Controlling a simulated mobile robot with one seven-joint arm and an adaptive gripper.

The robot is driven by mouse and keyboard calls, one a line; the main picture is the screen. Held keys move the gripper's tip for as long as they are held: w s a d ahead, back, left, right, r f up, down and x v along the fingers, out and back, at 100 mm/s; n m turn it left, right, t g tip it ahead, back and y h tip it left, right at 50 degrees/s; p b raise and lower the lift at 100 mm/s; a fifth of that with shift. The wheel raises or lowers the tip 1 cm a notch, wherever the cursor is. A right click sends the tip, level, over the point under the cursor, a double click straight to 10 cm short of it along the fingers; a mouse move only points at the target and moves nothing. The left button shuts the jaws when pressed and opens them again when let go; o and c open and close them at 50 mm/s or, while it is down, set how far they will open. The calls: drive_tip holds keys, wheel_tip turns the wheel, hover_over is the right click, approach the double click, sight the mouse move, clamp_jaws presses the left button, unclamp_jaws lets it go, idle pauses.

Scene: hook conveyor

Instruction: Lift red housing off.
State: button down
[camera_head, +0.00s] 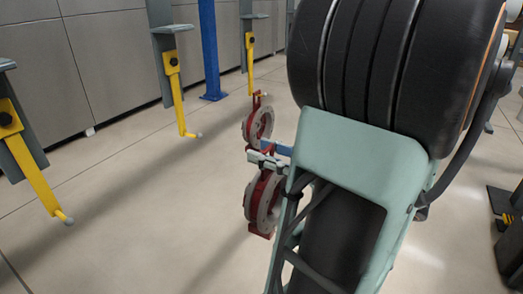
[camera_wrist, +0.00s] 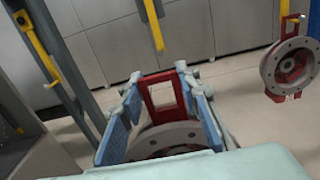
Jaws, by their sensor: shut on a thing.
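One red housing (camera_head: 263,203) with a grey round flange hangs below my gripper (camera_head: 268,160), clear of the floor. My gripper also shows in the wrist view (camera_wrist: 165,105); its blue fingers are shut on the housing's red frame-like handle (camera_wrist: 162,92). The flange (camera_wrist: 165,138) below the handle is partly hidden by my gripper. No hook passes through the held handle in the wrist view. A second red housing (camera_head: 259,122) hangs from the far yellow hook (camera_head: 250,62); it also shows at the right of the wrist view (camera_wrist: 292,68).
Empty yellow hooks hang at the left (camera_head: 32,160) and middle (camera_head: 177,92) of the head view. A blue post (camera_head: 210,50) stands on the floor behind. Grey cabinets (camera_head: 110,55) line the back. Open floor (camera_head: 150,220) lies left of the held housing.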

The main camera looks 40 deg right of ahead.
sight(280, 174)
drive_tip(key=shift+v, duration=1.5)
drive_tip(key=shift+s+r, duration=0.1)
drive_tip(key=shift+r, duration=0.05)
drive_tip(key=v, duration=0.7)
